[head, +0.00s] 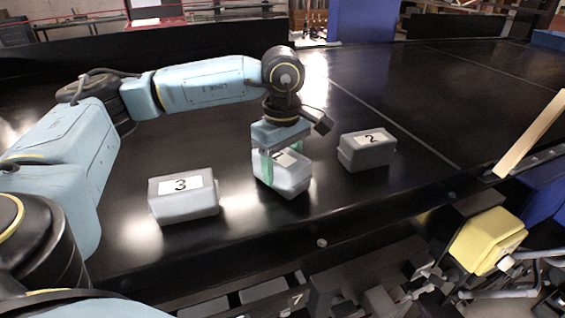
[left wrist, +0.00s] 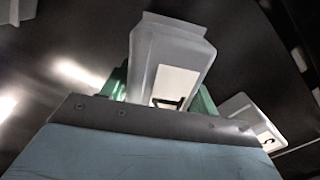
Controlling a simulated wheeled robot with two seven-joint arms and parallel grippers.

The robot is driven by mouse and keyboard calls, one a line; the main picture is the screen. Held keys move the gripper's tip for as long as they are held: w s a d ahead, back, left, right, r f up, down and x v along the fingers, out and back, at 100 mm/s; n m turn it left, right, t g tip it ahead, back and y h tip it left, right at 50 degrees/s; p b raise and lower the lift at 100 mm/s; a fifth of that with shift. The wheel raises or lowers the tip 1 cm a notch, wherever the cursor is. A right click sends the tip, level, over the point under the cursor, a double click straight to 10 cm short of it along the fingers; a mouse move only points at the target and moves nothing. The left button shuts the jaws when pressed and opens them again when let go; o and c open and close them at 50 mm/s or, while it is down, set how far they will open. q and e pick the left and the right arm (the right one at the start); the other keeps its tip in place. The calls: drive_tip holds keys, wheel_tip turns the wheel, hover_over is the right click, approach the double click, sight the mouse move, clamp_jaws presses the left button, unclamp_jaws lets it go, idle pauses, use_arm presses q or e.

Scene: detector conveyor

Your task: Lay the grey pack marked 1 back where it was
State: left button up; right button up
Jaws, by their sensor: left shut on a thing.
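My left gripper (head: 277,166) points down at the middle of the black conveyor belt (head: 330,115). Its green fingers are shut on a grey pack (head: 293,181), which sits between pack 3 and pack 2. The pack's white label is mostly covered by the gripper, so its number cannot be read fully. In the left wrist view the same pack (left wrist: 170,45) is between the green fingers, its label partly cut off by my gripper's body. I cannot tell whether the pack touches the belt or hangs slightly above it. My right gripper is not in view.
A grey pack marked 3 (head: 185,205) lies to the left, and one marked 2 (head: 370,158) to the right. A yellow object (head: 485,240) stands beyond the belt's near edge at right. The belt behind the packs is clear.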

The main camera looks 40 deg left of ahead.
sight(283, 155)
use_arm(q)
drive_tip(key=shift+f, duration=0.2)
drive_tip(key=o, duration=0.8)
drive_tip(key=shift+f, duration=0.15)
drive_tip(key=o, duration=0.5)
wheel_tip(283, 155, up, 13)
drive_tip(key=shift+f+b, duration=0.2)
drive_tip(key=shift+b, duration=0.35)
